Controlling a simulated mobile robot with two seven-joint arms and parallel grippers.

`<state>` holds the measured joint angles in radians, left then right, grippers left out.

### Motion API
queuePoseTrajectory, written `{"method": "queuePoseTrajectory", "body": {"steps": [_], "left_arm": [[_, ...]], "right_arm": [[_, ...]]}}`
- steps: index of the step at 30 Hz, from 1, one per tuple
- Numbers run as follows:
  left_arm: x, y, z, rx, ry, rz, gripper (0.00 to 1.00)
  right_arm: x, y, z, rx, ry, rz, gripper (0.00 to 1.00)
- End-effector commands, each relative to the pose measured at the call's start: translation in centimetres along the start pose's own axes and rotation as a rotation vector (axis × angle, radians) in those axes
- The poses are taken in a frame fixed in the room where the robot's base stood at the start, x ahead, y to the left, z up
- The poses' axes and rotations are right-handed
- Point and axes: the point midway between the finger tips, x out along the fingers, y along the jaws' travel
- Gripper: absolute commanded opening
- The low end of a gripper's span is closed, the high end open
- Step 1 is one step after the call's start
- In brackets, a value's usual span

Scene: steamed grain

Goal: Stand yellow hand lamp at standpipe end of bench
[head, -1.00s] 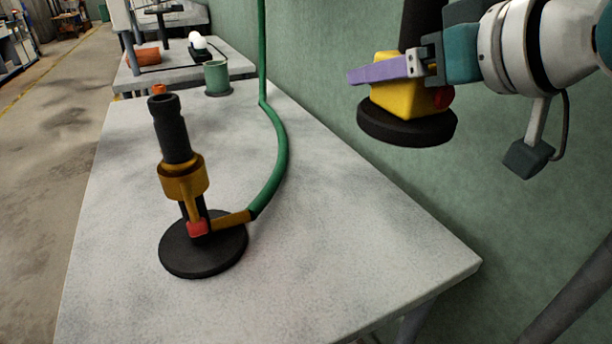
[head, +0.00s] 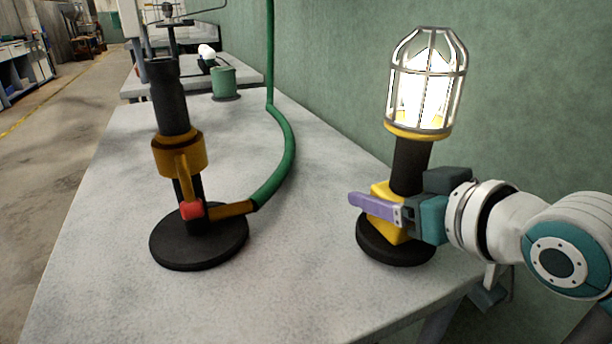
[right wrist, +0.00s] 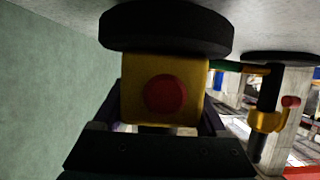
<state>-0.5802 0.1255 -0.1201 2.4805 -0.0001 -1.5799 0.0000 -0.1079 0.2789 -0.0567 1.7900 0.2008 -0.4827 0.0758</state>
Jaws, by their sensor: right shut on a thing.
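The yellow hand lamp (head: 393,226) is upright at the bench's near right end. It has a yellow block, black handle, lit caged bulb and black round foot. My right gripper (head: 386,212) is shut on the yellow block, with a purple finger across its front. In the right wrist view the yellow block (right wrist: 190,73) shows a red button between the fingers. I cannot tell whether the foot touches the bench (head: 290,290). The standpipe (head: 180,150), black with a brass collar and red knob, stands on a round black base left of the lamp. My left gripper is not in view.
A green hose (head: 287,150) runs from the standpipe base along the bench and up. A green cup (head: 223,83) stands at the bench's far end. The green wall (head: 340,80) lies close behind the lamp. Bare bench top separates standpipe and lamp.

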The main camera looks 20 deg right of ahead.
Motion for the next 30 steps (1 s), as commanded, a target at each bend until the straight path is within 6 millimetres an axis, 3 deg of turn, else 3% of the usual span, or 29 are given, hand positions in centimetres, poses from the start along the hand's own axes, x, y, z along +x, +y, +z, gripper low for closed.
{"method": "queuePoseTrajectory", "body": {"steps": [13,14,21,30], "left_arm": [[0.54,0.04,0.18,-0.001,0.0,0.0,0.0],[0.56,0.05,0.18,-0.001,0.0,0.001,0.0],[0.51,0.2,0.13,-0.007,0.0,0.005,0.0],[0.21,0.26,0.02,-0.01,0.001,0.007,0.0]], "right_arm": [[0.48,0.0,0.92,0.0,0.006,0.0,0.0],[0.5,0.0,1.16,0.0,0.001,0.0,0.76],[0.47,0.0,1.09,0.0,0.001,0.0,1.0],[0.05,-0.01,0.82,0.0,0.001,0.0,1.0]]}}
